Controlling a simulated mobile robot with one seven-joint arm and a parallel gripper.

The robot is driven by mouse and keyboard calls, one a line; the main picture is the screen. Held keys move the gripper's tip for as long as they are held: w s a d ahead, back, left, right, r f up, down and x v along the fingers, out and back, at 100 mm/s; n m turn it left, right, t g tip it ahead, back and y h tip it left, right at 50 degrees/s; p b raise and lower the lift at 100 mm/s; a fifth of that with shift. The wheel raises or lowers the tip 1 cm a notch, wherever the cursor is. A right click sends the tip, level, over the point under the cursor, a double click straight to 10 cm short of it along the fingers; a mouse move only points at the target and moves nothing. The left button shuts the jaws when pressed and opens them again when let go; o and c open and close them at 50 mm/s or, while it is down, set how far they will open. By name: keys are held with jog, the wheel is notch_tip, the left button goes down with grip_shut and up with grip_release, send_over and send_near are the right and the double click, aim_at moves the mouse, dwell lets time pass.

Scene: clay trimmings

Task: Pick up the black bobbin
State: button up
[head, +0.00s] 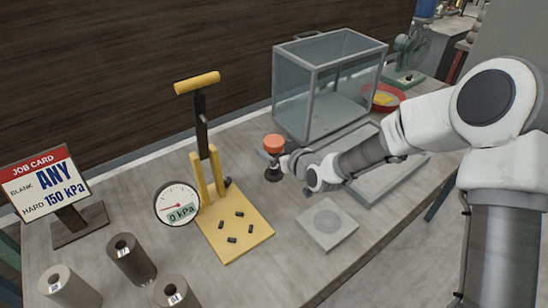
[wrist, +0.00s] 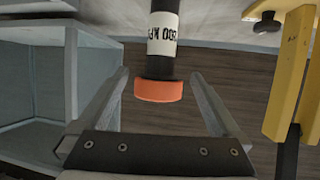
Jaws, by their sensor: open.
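A black upright piece with an orange top (head: 273,144) stands on the table just left of my gripper in the head view. It is the likeliest black bobbin, though I cannot be certain. The wrist view shows its black body (wrist: 164,65), a white label ending in "00 kPa" and the orange end. My gripper (head: 270,157) is level with its upper part, partly hiding its middle. In the wrist view my gripper (wrist: 159,78) is open, with one finger on each side of the orange end and visible gaps. The piece still stands on its base.
A yellow press (head: 235,228) with several small black pegs stands left, with a 0 kPa gauge (head: 177,205). A glass tank (head: 326,85) is close behind. A grey slab (head: 328,223) lies in front. Labelled cylinders (head: 131,260) and a job card (head: 46,185) are further left.

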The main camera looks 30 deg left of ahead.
jog(key=shift+r+x, duration=0.15)
jog(key=shift+x, duration=1.1)
jog(key=shift+r+x, duration=0.15)
jog(key=shift+x, duration=1.1)
jog(key=shift+w, duration=0.15)
jog(key=shift+a, duration=0.1)
jog(key=c, duration=1.5)
jog(key=shift+r, duration=0.1)
jog(key=shift+c, duration=0.2)
